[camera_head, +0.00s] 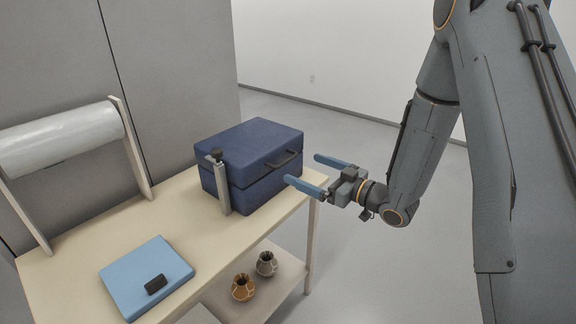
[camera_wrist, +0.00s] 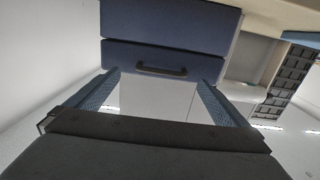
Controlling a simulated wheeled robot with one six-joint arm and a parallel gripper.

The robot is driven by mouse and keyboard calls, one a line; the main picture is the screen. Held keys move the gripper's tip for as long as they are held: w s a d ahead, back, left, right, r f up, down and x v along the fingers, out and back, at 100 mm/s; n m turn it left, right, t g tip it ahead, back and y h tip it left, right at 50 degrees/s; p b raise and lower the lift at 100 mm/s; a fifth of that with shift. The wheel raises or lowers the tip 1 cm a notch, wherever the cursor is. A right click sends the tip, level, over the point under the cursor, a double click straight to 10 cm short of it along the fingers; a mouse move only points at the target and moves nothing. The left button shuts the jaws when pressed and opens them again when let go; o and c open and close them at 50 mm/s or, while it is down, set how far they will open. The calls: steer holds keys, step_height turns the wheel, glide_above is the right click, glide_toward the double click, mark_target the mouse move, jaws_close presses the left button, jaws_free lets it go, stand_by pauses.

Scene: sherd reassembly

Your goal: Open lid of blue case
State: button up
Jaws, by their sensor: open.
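The dark blue case (camera_head: 255,165) stands on the right end of the table, with its lid shut. A dark handle (camera_head: 283,160) sits on its right-hand side in the head view. In the wrist view the case (camera_wrist: 170,25) fills the upper middle, with a seam between lid and body and the handle (camera_wrist: 161,70) just below the seam. My gripper (camera_head: 318,172) is open and empty to the right of the case, facing the handle side. Its two blue fingers also show in the wrist view (camera_wrist: 158,95), spread to either side below the handle. They appear apart from the handle.
A grey upright post (camera_head: 221,185) stands against the case's left side. A white roll (camera_head: 60,138) hangs at the left. Two small pots (camera_head: 243,287) stand on the lower shelf.

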mark_target(288, 161)
steer(key=shift+y, duration=0.3)
steer(key=p+x, duration=0.1)
steer(key=x, duration=0.7)
steer(key=shift+s+r, duration=0.1)
steer(key=shift+s, duration=0.05)
steer(key=shift+c, duration=0.3)
